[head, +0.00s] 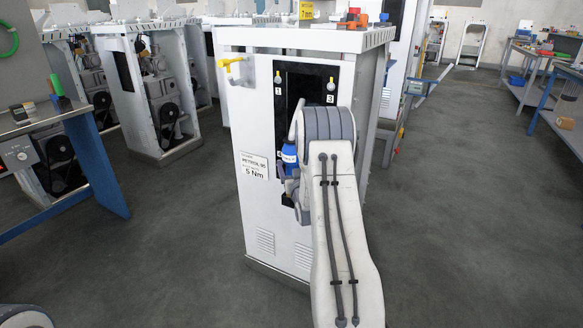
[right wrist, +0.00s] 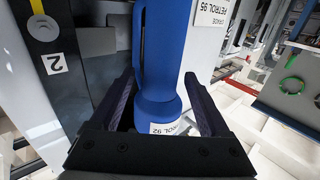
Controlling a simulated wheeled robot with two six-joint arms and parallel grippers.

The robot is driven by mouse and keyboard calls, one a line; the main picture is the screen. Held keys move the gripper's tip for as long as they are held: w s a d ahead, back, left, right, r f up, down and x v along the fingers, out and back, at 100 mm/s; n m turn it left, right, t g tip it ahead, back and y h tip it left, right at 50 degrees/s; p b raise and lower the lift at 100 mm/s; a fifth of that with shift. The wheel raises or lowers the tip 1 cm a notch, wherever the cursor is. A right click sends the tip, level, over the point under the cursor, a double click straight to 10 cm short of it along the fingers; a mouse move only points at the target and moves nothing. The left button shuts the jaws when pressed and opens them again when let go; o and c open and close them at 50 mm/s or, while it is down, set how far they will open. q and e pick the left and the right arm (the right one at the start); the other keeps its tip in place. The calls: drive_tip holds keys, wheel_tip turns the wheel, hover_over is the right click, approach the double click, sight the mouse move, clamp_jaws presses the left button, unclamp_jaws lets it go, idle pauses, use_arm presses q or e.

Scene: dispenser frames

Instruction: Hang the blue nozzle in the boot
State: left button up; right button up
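The blue nozzle (right wrist: 158,60) stands between the two dark fingers of my right gripper (right wrist: 160,88) in the right wrist view. In the head view the nozzle (head: 289,155) shows as a small blue piece before the dispenser's black panel (head: 290,95), beside my right arm. My arm hides much of that panel, including the middle. My left gripper is out of view.
The white dispenser cabinet (head: 257,215) carries marks 1 and 3 and a PETROL 95 label (head: 254,165). A blue-legged bench (head: 95,155) is at left. Open floor (head: 480,190) lies to the right.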

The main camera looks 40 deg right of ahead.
drive_tip(key=v, duration=1)
drive_tip(key=shift+s, duration=0.3)
drive_tip(key=shift+a+f, duration=0.1)
